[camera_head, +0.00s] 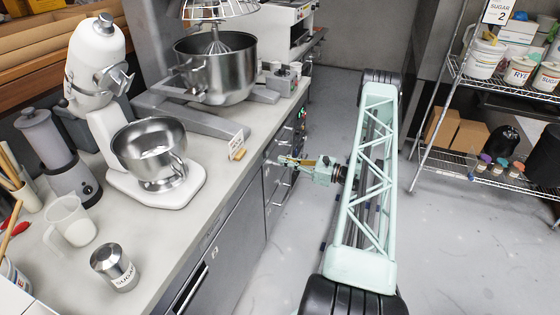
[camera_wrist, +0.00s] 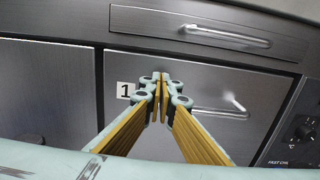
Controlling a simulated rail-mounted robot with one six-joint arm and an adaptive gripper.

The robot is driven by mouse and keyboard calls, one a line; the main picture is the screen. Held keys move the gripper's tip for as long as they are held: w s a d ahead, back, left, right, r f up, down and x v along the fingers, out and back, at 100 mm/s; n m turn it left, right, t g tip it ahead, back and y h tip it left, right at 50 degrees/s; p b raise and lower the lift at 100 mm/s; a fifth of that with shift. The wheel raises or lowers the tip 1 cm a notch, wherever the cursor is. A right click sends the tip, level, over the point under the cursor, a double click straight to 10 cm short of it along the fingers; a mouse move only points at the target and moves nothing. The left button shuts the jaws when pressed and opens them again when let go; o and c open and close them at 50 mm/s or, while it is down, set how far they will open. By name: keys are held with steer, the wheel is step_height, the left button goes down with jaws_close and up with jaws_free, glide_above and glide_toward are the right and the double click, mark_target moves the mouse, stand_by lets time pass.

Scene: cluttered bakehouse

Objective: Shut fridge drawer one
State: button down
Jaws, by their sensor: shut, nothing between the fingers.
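The drawer labelled 1 (camera_wrist: 215,88) is a dark steel front with a bar handle (camera_wrist: 220,111), in the middle of the wrist view. Its face looks about level with the fronts around it; I cannot tell whether a small gap remains. My gripper (camera_wrist: 163,80) is shut and empty, with its fingertips in front of the drawer face, between the label and the handle. I cannot tell whether they touch it. In the head view my gripper (camera_head: 280,161) points left at the counter's drawer column, and the drawer face is mostly hidden by the steep angle.
Another drawer with a bar handle (camera_wrist: 225,35) sits above. A control panel with a knob (camera_wrist: 303,133) is at the right. A wire shelf (camera_head: 475,165) stands right; floor between is clear.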

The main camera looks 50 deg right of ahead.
steer(key=p+v, duration=0.1)
steer(key=v, duration=1)
stand_by(0.3)
stand_by(0.3)
